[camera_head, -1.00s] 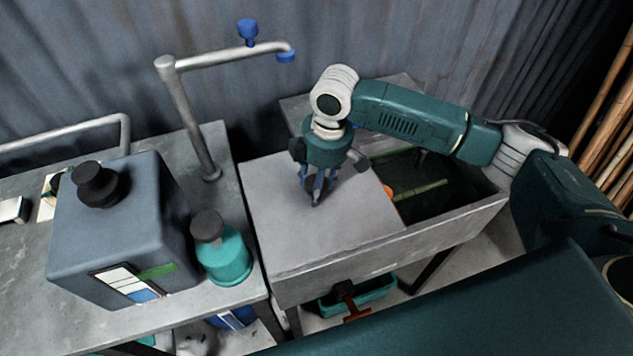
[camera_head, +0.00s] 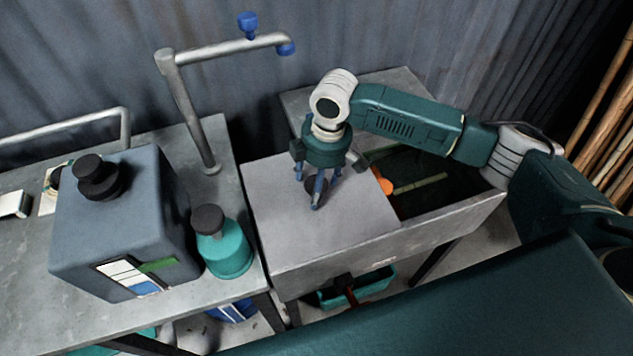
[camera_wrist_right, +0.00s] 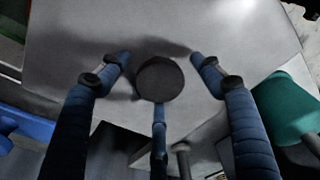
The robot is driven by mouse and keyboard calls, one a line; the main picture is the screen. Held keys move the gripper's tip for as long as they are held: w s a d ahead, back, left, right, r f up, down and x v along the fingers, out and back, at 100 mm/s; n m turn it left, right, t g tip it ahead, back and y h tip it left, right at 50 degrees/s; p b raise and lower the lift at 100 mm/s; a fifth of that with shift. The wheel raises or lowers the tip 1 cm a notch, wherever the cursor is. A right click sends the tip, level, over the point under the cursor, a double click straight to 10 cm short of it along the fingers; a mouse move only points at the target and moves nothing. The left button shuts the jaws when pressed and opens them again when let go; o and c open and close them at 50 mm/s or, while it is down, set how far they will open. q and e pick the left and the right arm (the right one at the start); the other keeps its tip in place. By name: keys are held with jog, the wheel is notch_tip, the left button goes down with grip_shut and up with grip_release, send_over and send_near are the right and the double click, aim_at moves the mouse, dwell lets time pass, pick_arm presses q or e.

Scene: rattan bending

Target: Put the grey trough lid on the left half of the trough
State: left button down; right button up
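The grey trough lid (camera_head: 285,215) lies flat over the left half of the trough (camera_head: 435,232). The lid also fills much of the right wrist view (camera_wrist_right: 110,30). Its round dark knob (camera_wrist_right: 160,79) stands near the middle of the lid. My right gripper (camera_head: 316,188) is just above the lid, with its blue fingers spread open around the knob. In the right wrist view, gaps show between the knob and the side fingers; whether the third finger touches it I cannot tell. The trough's right half is uncovered and dark inside. My left gripper is not in view.
A green stick (camera_head: 420,184) and an orange object (camera_head: 382,181) show at the open half. On the left bench (camera_head: 30,290) stand a grey-blue canister (camera_head: 120,225), a teal bottle (camera_head: 225,250) and a pipe with a tap (camera_head: 187,110). A teal tub (camera_head: 375,283) sits below the trough.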

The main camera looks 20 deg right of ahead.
jog(key=shift+s+f, duration=0.1)
notch_tip(320, 180, up, 12)
jog(key=d, duration=0.1)
jog(key=shift+s+d, duration=0.15)
jog(key=shift+s, duration=0.05)
dwell(0.3)
